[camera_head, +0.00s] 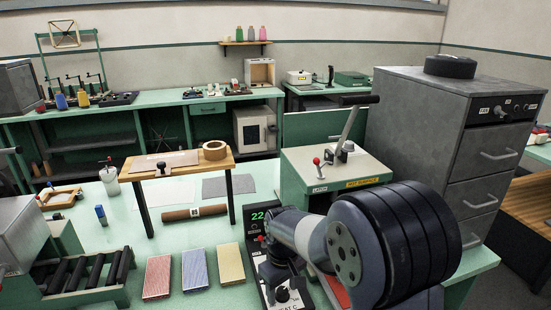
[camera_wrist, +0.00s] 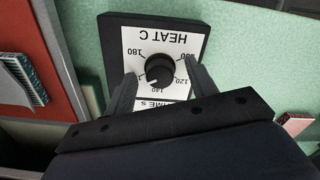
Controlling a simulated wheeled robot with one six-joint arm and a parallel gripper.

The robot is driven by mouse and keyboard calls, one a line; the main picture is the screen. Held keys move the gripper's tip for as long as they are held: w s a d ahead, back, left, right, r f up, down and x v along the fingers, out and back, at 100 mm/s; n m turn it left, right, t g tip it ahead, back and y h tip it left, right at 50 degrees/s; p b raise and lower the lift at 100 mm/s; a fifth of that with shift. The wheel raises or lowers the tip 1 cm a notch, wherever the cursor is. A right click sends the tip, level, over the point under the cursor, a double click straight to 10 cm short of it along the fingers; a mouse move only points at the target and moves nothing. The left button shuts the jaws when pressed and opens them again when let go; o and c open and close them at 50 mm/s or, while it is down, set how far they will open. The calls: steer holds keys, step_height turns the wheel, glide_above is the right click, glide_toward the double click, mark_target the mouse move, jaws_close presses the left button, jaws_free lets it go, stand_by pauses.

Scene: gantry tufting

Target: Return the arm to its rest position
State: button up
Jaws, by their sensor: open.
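My arm (camera_head: 310,240) reaches from the right foreground toward a black control box with a green digital display (camera_head: 262,216) reading 22 and cut off by the arm. Its HEAT C dial knob (camera_head: 283,295) shows at the bottom of the head view. In the wrist view my gripper (camera_wrist: 160,70) is open and empty, its two fingers on either side of the black knob (camera_wrist: 160,71). The knob's pointer is near 140. I cannot tell how far the fingertips are above the dial panel. My fingers are not clear in the head view.
The green bench carries red, blue and yellow swatches (camera_head: 197,270), a roller stand (camera_head: 85,275), a small wooden raised shelf (camera_head: 180,163) and a brown tube (camera_head: 194,212). A lever press (camera_head: 335,170) and grey drawer cabinet (camera_head: 415,130) stand behind my arm.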

steer(key=n, duration=0.4)
steer(key=shift+n, duration=2.6)
